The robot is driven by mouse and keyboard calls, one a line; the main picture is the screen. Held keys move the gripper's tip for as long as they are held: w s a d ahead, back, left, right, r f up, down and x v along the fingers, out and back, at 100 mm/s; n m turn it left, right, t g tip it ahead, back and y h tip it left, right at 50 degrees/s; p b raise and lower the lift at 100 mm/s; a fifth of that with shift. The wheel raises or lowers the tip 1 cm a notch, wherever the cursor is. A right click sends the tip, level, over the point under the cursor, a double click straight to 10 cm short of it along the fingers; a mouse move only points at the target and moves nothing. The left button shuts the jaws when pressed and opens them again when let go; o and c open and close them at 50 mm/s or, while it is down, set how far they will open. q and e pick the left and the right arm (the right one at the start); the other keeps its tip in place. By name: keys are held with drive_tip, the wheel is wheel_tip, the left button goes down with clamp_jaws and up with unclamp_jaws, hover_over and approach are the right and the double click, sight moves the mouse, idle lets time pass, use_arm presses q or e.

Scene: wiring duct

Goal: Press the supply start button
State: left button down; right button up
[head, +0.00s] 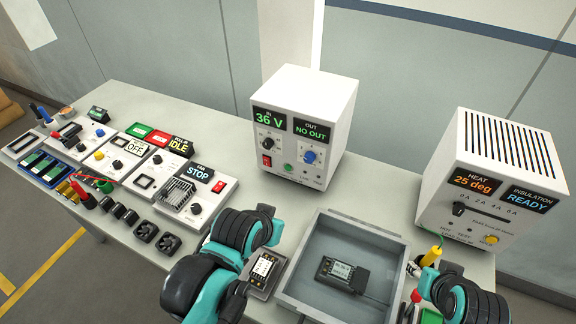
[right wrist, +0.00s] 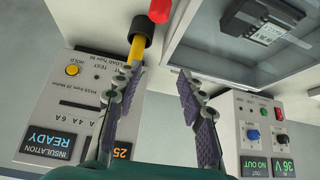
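The supply (head: 305,125) is a white box at the back middle of the table, with its displays reading 36 V and NO OUT. Its front has a green button (head: 288,167), a red switch (head: 267,160), a black knob and a blue knob (head: 309,156). In the right wrist view the supply's panel shows upside down at the right edge, with the green button (right wrist: 251,112) visible. My right gripper (right wrist: 158,80) is open and empty, apart from the button. My left arm is at the front middle; its fingers cannot be made out.
A grey tray (head: 290,296) holds a small black module (head: 339,272). A white heat and insulation tester (head: 500,170) stands right. A yellow probe (right wrist: 135,52) is close to one right finger. Several panels, fans and plugs crowd the left. Bare table lies before the supply.

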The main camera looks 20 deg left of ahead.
idle(0.4)
clamp_jaws()
idle(1.1)
